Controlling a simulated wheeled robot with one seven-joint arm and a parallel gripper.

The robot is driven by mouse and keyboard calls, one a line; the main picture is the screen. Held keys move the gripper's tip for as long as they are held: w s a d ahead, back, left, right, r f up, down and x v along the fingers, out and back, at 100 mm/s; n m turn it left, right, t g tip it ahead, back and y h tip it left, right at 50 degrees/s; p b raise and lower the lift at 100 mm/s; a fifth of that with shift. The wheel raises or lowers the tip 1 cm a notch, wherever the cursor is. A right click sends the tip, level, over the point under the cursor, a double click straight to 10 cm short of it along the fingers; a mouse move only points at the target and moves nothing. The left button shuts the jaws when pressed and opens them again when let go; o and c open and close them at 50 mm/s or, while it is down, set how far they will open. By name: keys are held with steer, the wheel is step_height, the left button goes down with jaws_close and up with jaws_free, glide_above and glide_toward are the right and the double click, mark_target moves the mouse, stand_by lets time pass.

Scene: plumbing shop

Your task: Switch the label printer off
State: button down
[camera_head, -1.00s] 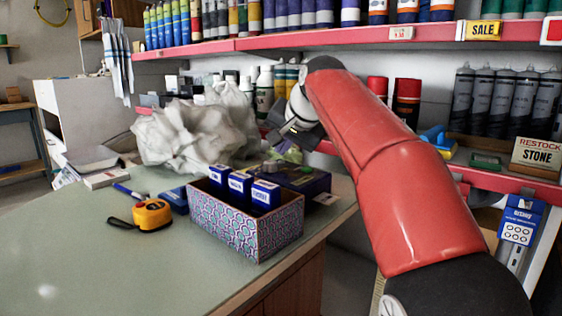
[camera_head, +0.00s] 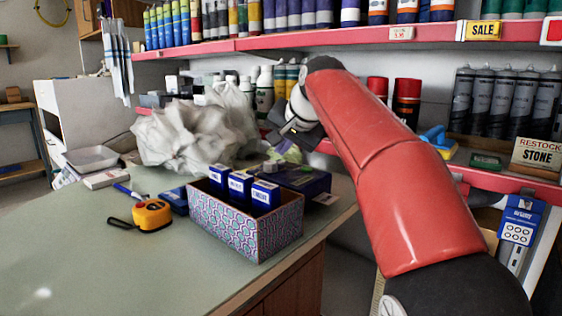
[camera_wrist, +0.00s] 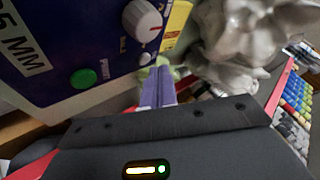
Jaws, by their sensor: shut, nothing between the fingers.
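In the wrist view a dark blue panel (camera_wrist: 50,35) carries a green round button (camera_wrist: 83,78), a large white knob (camera_wrist: 143,20) and a smaller pale knob (camera_wrist: 145,58). It seems to belong to the dark blue box (camera_head: 312,182) on the counter behind the patterned bin; I cannot tell for sure that this is the label printer. My gripper (camera_wrist: 160,70) is shut and empty, its fingers side by side just right of the green button and below the knobs. I cannot tell if the fingertips touch anything. In the head view my wrist hides the fingertips.
A crumpled pale plastic bag (camera_head: 185,137) lies left of my gripper. A patterned bin (camera_head: 240,225) with blue boxes stands in front. An orange tape measure (camera_head: 152,215) lies to the left. Red-edged shelves (camera_head: 330,38) with bottles run behind. The counter's front left is clear.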

steer(key=shift+f, duration=0.1)
stand_by(0.3)
steer(key=shift+f, duration=0.35)
steer(key=shift+f+b, duration=0.1)
steer(key=shift+b, duration=0.2)
stand_by(0.4)
steer(key=shift+r+p, duration=0.6)
steer(key=shift+p, duration=0.15)
step_height(320, 180, up, 6)
steer(key=p, duration=0.6)
steer(key=shift+p, duration=0.3)
